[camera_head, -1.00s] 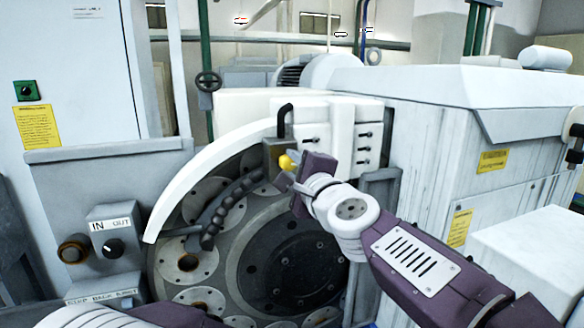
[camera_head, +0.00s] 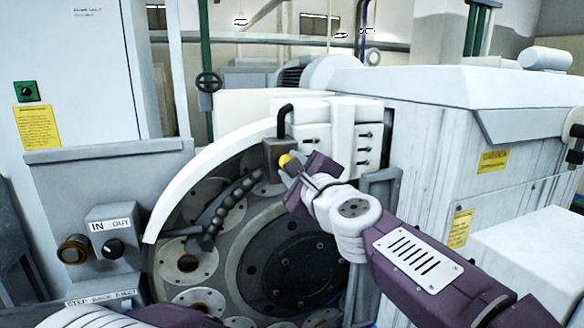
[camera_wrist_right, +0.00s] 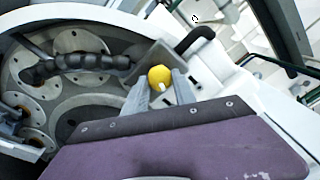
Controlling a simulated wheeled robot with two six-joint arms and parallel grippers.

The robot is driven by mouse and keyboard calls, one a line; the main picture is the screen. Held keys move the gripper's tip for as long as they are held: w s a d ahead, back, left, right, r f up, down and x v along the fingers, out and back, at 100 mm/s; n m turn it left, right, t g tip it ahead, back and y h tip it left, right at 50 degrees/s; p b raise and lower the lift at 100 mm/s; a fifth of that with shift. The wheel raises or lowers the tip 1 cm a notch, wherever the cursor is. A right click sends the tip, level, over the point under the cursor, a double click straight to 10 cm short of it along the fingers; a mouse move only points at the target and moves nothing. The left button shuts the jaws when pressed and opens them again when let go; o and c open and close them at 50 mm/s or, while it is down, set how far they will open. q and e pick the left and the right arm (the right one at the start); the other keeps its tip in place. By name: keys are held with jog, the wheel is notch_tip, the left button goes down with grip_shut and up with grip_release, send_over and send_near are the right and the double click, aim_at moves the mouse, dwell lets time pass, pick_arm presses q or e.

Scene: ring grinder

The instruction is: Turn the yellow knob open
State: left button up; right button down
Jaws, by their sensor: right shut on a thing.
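The yellow knob (camera_head: 284,160) is a small round knob on a grey block, below a black bent handle on the ring grinder. It also shows in the right wrist view (camera_wrist_right: 159,75), between the ends of two grey fingers. My right gripper (camera_head: 292,166) reaches it from the lower right and is shut on it, with the fingers (camera_wrist_right: 165,88) on either side. The fingers cover part of the knob in the head view. Only a piece of my left arm shows at the bottom left of the head view; its gripper is out of sight.
A black segmented hose (camera_head: 228,208) and the round grinder disc (camera_head: 290,262) lie just below and left of the knob. A white curved guard (camera_head: 190,185) arcs around them. A control box (camera_head: 112,238) marked IN and OUT stands at the left.

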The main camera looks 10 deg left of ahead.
jog(key=shift+f, duration=0.2)
jog(key=c, duration=1)
grip_release()
jog(key=shift+r, duration=0.15)
jog(key=shift+s, duration=0.1)
